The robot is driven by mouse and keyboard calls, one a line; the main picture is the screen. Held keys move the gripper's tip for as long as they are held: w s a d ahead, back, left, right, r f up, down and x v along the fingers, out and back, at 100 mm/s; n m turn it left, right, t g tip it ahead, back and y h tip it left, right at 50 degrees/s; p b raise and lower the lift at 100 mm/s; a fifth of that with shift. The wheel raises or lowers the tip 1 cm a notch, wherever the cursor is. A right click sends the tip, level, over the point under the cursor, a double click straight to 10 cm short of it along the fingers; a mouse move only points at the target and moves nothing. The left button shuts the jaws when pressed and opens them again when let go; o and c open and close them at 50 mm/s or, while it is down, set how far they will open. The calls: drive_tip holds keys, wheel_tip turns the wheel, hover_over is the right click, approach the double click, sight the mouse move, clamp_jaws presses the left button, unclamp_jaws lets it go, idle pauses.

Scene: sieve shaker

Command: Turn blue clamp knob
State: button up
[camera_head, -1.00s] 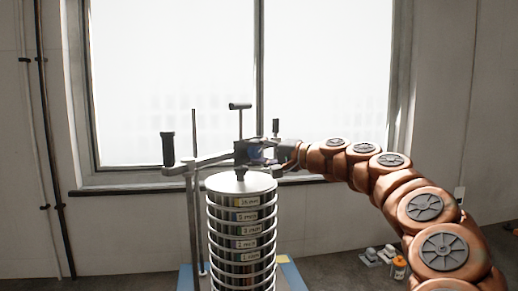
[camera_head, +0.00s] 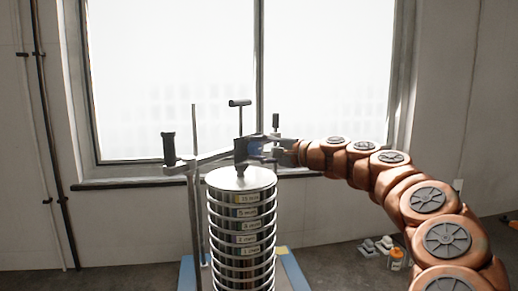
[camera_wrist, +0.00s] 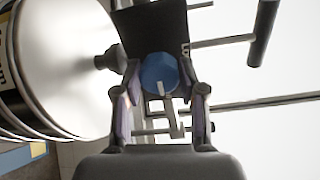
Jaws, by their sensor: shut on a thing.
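The blue clamp knob (camera_wrist: 159,72) shows in the wrist view between my two gripper fingers. In the head view the blue knob (camera_head: 256,147) is small and partly covered by my gripper (camera_head: 275,150). In the wrist view my gripper (camera_wrist: 162,90) has one finger on each side of the knob and is shut on it. The knob sits at the clamp bracket above the sieve stack (camera_head: 242,225). The stack's metal lid (camera_wrist: 75,60) fills the left of the wrist view.
A clamp arm with a black handle (camera_head: 168,150) reaches left of the stack. A T-shaped handle (camera_head: 240,103) and upright rods stand around the clamp. The shaker base (camera_head: 290,268) has blue edges. Small weights and an orange jar (camera_head: 397,259) lie on the floor at right.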

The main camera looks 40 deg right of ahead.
drive_tip(key=o, duration=1.1)
drive_tip(key=shift+o, duration=0.2)
drive_tip(key=shift+s, duration=0.1)
drive_tip(key=v, duration=1.2)
